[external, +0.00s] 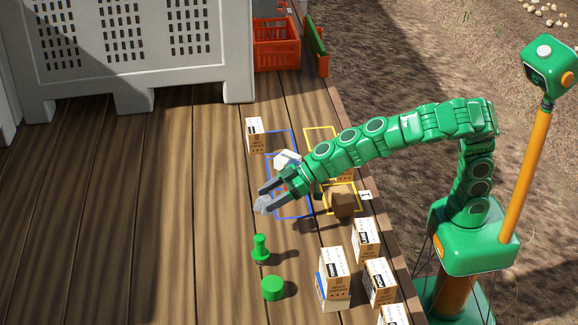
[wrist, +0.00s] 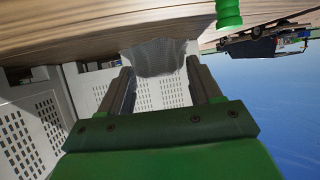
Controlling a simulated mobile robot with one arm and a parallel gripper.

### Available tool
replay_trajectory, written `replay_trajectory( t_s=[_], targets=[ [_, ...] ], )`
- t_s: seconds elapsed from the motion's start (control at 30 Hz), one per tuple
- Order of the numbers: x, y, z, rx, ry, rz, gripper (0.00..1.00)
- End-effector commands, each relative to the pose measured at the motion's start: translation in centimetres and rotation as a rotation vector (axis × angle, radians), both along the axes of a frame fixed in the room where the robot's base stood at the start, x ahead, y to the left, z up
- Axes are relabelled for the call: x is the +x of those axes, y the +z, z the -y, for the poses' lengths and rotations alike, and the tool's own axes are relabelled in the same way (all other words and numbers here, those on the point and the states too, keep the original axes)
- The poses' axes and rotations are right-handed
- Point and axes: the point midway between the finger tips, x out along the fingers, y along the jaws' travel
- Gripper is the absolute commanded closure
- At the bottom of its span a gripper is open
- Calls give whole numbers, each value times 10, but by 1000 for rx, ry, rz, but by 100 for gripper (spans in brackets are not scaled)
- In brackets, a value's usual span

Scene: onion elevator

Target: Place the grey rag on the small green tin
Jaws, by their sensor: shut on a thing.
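My gripper (external: 265,197) hangs above the wooden deck at the end of the green arm. It is shut on the grey rag (external: 262,205), which shows at its fingertips. In the wrist view the grey rag (wrist: 155,58) hangs between the two fingers of my gripper (wrist: 160,72). The small green tin (external: 272,288) is a short, round green piece standing on the deck, below my gripper in the external picture and apart from it. A taller green knobbed piece (external: 260,248) stands between them in the picture. A green piece (wrist: 229,12) at the wrist view's top edge cannot be told apart.
Several small printed boxes (external: 335,280) stand along the deck's right side. A brown block (external: 342,203) sits near the blue and yellow outlines, and a whitish object (external: 287,160) lies beside my gripper. A large grey crate (external: 140,55) and an orange crate (external: 276,48) stand behind. The left deck is clear.

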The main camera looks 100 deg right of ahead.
Motion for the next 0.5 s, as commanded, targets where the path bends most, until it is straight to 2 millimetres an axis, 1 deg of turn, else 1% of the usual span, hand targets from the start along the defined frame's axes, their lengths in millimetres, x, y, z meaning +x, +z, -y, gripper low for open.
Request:
replay_trajectory(
  t_s=[0.1, 0.27, 0.4, 0.5],
  targets=[
    [-6, 12, -36, 1, 161, 6, 66],
    [-23, 27, -83, -2, 390, 9, 66],
    [-46, 41, -119, -8, 589, 7, 66],
    [-65, 48, -138, -14, 717, 1, 66]
  ],
)
